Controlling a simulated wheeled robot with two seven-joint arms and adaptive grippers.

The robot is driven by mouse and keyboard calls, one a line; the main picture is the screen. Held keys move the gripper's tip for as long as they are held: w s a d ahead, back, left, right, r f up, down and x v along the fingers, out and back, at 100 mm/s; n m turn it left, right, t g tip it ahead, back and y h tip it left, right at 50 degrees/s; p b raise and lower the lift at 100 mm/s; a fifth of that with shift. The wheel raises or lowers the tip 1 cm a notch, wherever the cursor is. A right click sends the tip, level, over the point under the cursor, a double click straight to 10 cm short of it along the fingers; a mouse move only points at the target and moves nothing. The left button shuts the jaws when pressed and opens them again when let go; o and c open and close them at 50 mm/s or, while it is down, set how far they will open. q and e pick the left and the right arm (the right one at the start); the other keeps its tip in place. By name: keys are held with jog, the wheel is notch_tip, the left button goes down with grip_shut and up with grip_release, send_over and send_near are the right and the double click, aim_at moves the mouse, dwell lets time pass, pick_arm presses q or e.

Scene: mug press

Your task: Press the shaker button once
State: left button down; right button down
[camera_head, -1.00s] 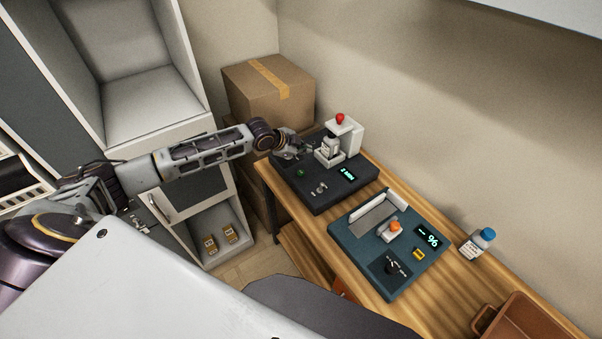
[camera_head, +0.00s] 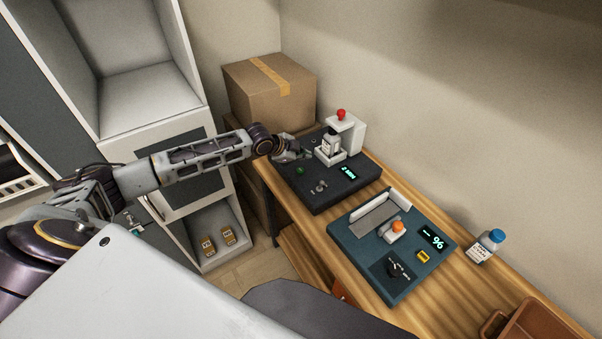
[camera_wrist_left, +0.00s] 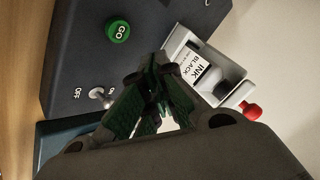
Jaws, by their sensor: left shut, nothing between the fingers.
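The black shaker (camera_head: 330,190) stands at the far end of the wooden table, with a lit display. Its green GO button (camera_head: 299,170) also shows in the left wrist view (camera_wrist_left: 118,31), uncovered. A white bottle labelled black ink (camera_head: 331,143) sits in the shaker's white holder; its label shows in the left wrist view (camera_wrist_left: 198,71). A toggle switch (camera_wrist_left: 101,96) marked OFF is beside the button. My left gripper (camera_head: 303,155) is shut and empty above the shaker, between the button and the holder. In the wrist view its fingertips (camera_wrist_left: 158,74) appear apart from the button. My right gripper is out of view.
A red knob (camera_head: 341,114) tops the white post behind the bottle. A teal device (camera_head: 355,240) with an orange-topped part is nearer on the table. A blue-capped bottle (camera_head: 485,247) and brown bin (camera_head: 540,325) stand at right. A cardboard box (camera_head: 270,95) is behind.

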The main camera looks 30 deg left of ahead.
aim_at(302, 171)
pick_arm(q)
jog(key=shift+f+b, duration=0.6)
jog(key=shift+f, duration=0.1)
jog(key=shift+d+f, duration=0.1)
jog(key=shift+f, duration=0.2)
jog(key=shift+f+b, duration=0.3)
jog(key=shift+f, duration=0.7)
jog(key=shift+f, duration=0.35)
jog(key=shift+f, duration=0.55)
dwell(1.6)
jog(key=shift+r, duration=0.1)
jog(key=shift+r+p, duration=0.85)
jog(key=shift+p, duration=0.2)
